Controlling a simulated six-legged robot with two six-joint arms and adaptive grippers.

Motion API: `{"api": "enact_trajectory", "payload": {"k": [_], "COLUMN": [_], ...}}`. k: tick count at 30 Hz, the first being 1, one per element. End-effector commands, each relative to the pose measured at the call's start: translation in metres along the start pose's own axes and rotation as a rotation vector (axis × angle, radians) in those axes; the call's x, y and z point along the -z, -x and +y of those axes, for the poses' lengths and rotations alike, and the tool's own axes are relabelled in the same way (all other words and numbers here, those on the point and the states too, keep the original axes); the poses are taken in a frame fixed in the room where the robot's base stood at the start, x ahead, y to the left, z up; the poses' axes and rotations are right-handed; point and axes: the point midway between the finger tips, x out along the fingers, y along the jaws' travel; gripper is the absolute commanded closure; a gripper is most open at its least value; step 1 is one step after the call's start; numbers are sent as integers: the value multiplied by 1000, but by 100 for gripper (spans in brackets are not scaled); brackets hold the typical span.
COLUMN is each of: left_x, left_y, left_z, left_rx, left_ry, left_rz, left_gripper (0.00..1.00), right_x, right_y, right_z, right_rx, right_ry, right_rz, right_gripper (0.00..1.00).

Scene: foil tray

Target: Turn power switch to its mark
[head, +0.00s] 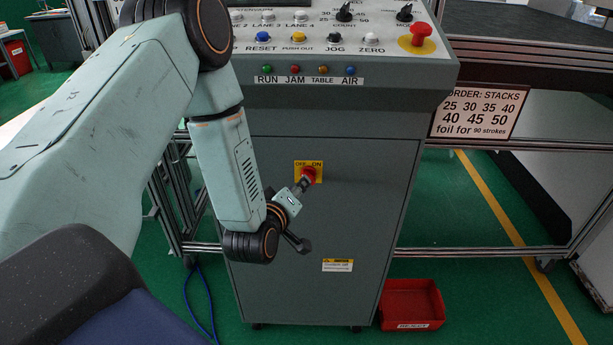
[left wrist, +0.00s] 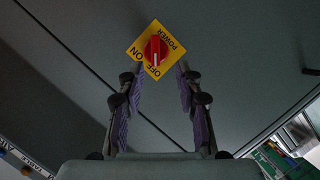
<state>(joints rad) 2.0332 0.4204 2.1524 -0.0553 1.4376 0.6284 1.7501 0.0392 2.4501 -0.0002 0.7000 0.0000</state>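The power switch is a red knob (head: 310,173) on a yellow plate (head: 298,164) on the front of the grey cabinet. In the left wrist view the knob (left wrist: 155,48) appears on its tilted plate (left wrist: 155,26), marked POWER, ON and OFF. A pale line on the knob seems to point toward OFF. My left gripper (head: 303,184) is close in front of the switch. In the left wrist view its two fingers (left wrist: 158,77) are apart, with tips just short of the plate and on either side of the knob. Nothing is between them. My right gripper is not in view.
Above is a console with push buttons, selector knobs and a red emergency button (head: 421,33). A warning label (head: 337,265) is lower on the cabinet. A red bin (head: 411,305) stands on the floor at the right. A metal frame stands beside the cabinet.

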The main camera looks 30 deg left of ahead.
Motion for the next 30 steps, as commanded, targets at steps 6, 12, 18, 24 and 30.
{"api": "enact_trajectory", "payload": {"k": [6, 12, 18, 24, 30], "left_x": [-2, -4, -6, -6, -5], "left_y": [-35, -57, -65, -65, -64], "left_z": [1, 3, 4, 4, 4], "left_rx": [-3, -4, -2, -2, -2], "left_ry": [-4, -4, -4, -4, -4], "left_rz": [-1, -4, -5, -6, -5], "left_gripper": [65, 65, 65, 65, 80], "right_x": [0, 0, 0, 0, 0], "right_y": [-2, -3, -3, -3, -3], "right_z": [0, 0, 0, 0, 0], "right_rx": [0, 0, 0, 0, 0], "right_ry": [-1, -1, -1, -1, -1], "right_rz": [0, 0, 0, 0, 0], "right_gripper": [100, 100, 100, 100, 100]}}
